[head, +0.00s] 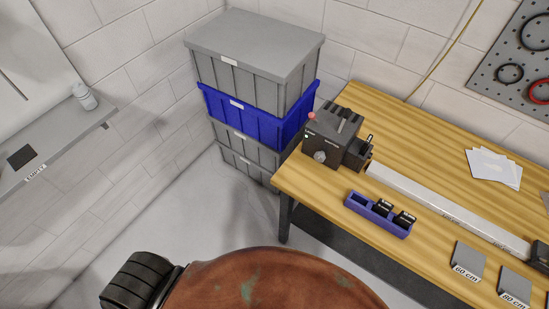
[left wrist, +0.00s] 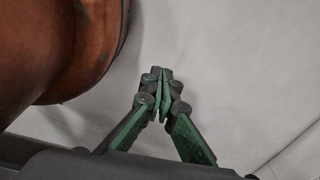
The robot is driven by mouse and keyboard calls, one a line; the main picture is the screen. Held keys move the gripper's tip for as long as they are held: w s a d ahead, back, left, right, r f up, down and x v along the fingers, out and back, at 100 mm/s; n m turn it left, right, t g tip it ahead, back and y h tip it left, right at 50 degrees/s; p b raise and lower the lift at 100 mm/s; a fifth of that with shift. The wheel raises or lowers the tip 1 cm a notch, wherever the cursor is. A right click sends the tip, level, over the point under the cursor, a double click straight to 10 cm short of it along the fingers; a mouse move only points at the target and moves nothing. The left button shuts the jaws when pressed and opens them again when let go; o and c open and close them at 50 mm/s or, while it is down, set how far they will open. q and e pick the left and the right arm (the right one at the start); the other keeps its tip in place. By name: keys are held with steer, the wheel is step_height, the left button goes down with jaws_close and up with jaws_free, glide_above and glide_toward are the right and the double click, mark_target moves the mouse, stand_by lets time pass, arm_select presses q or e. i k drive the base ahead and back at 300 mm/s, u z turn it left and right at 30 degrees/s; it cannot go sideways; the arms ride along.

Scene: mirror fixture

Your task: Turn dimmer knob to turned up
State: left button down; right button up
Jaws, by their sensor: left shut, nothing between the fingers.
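A dark grey control box (head: 340,132) stands at the left end of the wooden workbench in the head view. On its front is a small round light-grey knob (head: 320,156), which appears to be the dimmer knob; its setting is too small to read. A pinkish button (head: 311,116) and lever-like parts sit on the box. My left gripper (left wrist: 163,112) shows in the left wrist view, its green-and-black fingers together and empty over bare pale floor, with no knob near it. Neither gripper shows in the head view.
The workbench (head: 440,145) also holds a blue tray (head: 366,211) with black items, a long pale bar (head: 440,204), grey labelled blocks (head: 468,262) and papers (head: 494,167). Stacked grey and blue crates (head: 262,115) stand behind left. A shelf (head: 60,140) is on the left wall. Floor between is clear.

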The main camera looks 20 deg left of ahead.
mark_target(320, 157)
steer(key=u, duration=2.45)
steer(key=i, duration=1.7)
steer(key=z, duration=1.8)
steer(key=i, duration=0.55)
steer(key=z, duration=2.2)
